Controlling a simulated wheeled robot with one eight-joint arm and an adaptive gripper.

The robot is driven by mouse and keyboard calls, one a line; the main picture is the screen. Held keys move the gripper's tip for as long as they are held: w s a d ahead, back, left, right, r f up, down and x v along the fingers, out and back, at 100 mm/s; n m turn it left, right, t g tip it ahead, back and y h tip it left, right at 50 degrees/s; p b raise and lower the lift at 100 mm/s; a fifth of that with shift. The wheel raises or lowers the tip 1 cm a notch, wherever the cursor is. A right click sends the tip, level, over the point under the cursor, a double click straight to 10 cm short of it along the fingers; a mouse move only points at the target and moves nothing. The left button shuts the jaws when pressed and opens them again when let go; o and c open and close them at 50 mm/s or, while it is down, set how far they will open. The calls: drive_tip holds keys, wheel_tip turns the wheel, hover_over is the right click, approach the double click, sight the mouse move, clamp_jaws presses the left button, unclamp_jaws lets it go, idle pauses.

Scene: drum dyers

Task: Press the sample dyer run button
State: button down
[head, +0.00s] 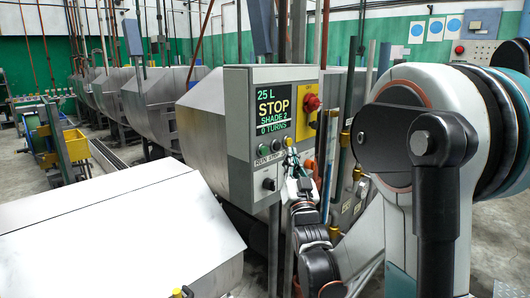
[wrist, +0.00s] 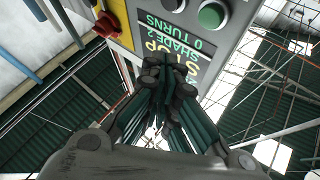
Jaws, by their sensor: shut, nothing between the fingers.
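The dyer's grey control box (head: 236,160) stands in the middle of the head view. Its screen (head: 272,112) reads "25 L STOP SHADE 2 0 TURNS". A row of small round buttons sits below the screen, with a green button (head: 263,150) at the left and a "RUN" label under the row. In the wrist view a green button (wrist: 211,15) shows at the top, beside the inverted screen (wrist: 168,60). My gripper (head: 292,160) is by the box's lower right side; its shut, empty fingers (wrist: 170,80) overlap the screen in the wrist view. Contact with the box cannot be told.
A red switch (head: 312,103) on a yellow plate is right of the screen. A black knob (head: 268,184) sits below the buttons. A pale sloped metal cover (head: 120,235) fills the left foreground. Large steel dyers (head: 150,100) line the back left.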

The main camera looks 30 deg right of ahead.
sight(264, 151)
drive_tip(key=w+a, duration=0.2)
drive_tip(key=w, duration=0.4)
drive_tip(key=shift+a, duration=0.15)
drive_tip(key=shift+w, duration=0.15)
idle(1.3)
drive_tip(key=shift+w+a, duration=0.1)
drive_tip(key=shift+w, duration=0.15)
